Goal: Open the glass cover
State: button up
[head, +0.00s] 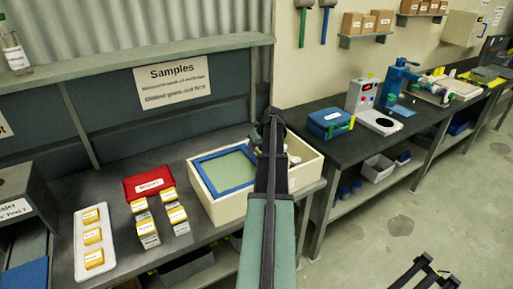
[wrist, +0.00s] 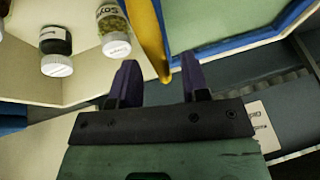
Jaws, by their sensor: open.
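The glass cover is a greenish pane in a blue frame (head: 225,168), lying over the left part of a cream box (head: 222,208) in the head view. In the wrist view the blue frame (wrist: 220,43) and pane (wrist: 215,15) fill the upper right. A yellow strip (wrist: 148,35) runs along the frame's edge, its lower end between my fingertips in the picture. My gripper (wrist: 158,72) is open and empty, with two dark fingers; I cannot tell whether either touches the strip. In the head view my arm hides the gripper's tips and the box's middle.
Jars stand in the box's uncovered part, including one marked Soya (wrist: 113,30) and a dark one (wrist: 56,50). A red case (head: 148,187), yellow-topped boxes (head: 175,215) and a white tray (head: 93,240) lie to the left. A blue case (head: 330,123) sits on the right bench.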

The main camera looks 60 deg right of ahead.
jog(key=shift+r, duration=0.1)
jog(key=p+v, duration=0.9)
jog(key=v, duration=0.1)
jog(key=shift+s+r+p, duration=0.2)
jog(key=shift+r+p, duration=0.05)
jog(key=shift+p, duration=0.15)
